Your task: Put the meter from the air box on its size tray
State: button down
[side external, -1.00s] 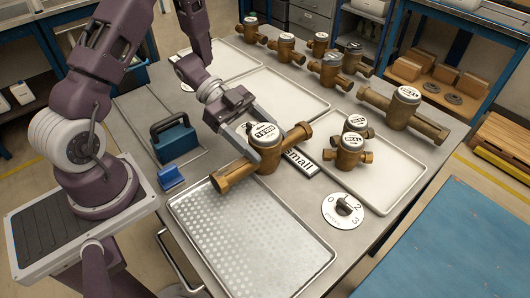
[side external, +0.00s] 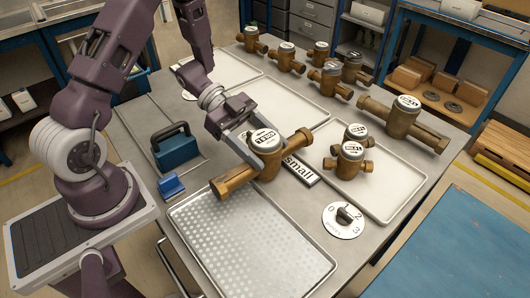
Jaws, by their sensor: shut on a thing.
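My gripper (side external: 241,146) is shut on a brass meter (side external: 238,181) with a round white-topped dial. The meter lies slantwise in the picture, its near-left end over the back edge of the dimpled front tray (side external: 245,250) and its far-right end close to the "small" label (side external: 300,170). I cannot tell how high it is above the surface. The right tray (side external: 383,208) holds two smaller brass meters, one in front (side external: 348,160) and one behind (side external: 357,133). The middle tray (side external: 277,97) looks empty. I cannot tell which thing is the air box.
A blue box with a handle (side external: 178,152) and a small blue block (side external: 171,187) stand left of the held meter. A numbered dial knob (side external: 344,216) sits right of the front tray. A long brass meter (side external: 405,118) and several others (side external: 330,80) stand at the back. The front tray is bare.

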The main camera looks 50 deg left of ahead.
notch_tip(320, 180, up, 9)
jog(key=shift+w+f, duration=0.1)
jog(key=shift+w+a, duration=0.2)
jog(key=shift+w, duration=0.05)
jog(key=w+a+f+n+t+y, duration=0.1)
jog(key=w+a+n+t+y, duration=0.3)
jog(key=w+a, duration=0.6)
jog(key=w+a+n+t+y, duration=0.3)
jog(key=w+a+n+t, duration=0.3)
jog(key=a, duration=0.8)
jog(key=w+a+r+n+y, duration=0.2)
jog(key=a+n+y, duration=0.65)
jog(key=a, duration=1.45)
jog(key=shift+m+t, duration=0.35)
jog(key=shift+t, duration=0.05)
jog(key=shift+s+a+f, duration=0.1)
jog(key=shift+f, duration=2.25)
jog(key=shift+s+a+f, duration=0.1)
jog(key=shift+f, duration=2.25)
jog(key=shift+f, duration=0.1)
